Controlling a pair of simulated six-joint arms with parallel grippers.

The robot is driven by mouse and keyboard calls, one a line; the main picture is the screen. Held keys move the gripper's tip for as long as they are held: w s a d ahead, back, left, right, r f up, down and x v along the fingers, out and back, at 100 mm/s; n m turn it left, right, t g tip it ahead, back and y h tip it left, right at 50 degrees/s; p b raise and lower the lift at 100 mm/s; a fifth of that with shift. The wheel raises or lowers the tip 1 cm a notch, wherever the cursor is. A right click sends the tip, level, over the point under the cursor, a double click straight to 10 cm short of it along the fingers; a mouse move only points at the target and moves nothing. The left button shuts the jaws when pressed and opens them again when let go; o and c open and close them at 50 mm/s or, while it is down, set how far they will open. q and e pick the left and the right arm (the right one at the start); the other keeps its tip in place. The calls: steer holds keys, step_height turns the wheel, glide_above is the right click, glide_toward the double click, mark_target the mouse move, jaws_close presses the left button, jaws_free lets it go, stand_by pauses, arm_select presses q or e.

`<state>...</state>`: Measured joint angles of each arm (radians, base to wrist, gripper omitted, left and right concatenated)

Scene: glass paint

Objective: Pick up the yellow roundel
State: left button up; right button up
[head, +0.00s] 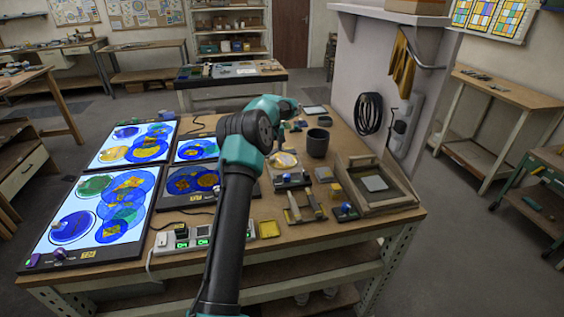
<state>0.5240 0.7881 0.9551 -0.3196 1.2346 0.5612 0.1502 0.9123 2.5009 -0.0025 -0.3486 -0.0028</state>
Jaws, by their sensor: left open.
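Several round glass pieces in blue, yellow, orange and green lie on the lit panels on the left of the bench. A yellow-orange round (112,154) shows on the far left panel, beside overlapping blue rounds. A pale yellow disc (283,160) lies right of my arm, near the dark cup. I cannot tell which of these is the yellow roundel. My left gripper (284,139) is open, small and partly hidden by its own wrist, over the back middle of the bench near the pale disc. It holds nothing that I can see. My right gripper is not in view.
A dark cup (317,143) and a wooden tray (388,203) stand on the right of the bench. A control box with green displays (194,237) sits at the front.

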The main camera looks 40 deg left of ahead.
mark_target(272, 158)
arm_select(q)
steer(key=shift+f, duration=0.15)
steer(key=shift+s+f, duration=0.1)
steer(key=shift+f, duration=2.4)
steer(key=shift+c, duration=0.5)
jaws_close()
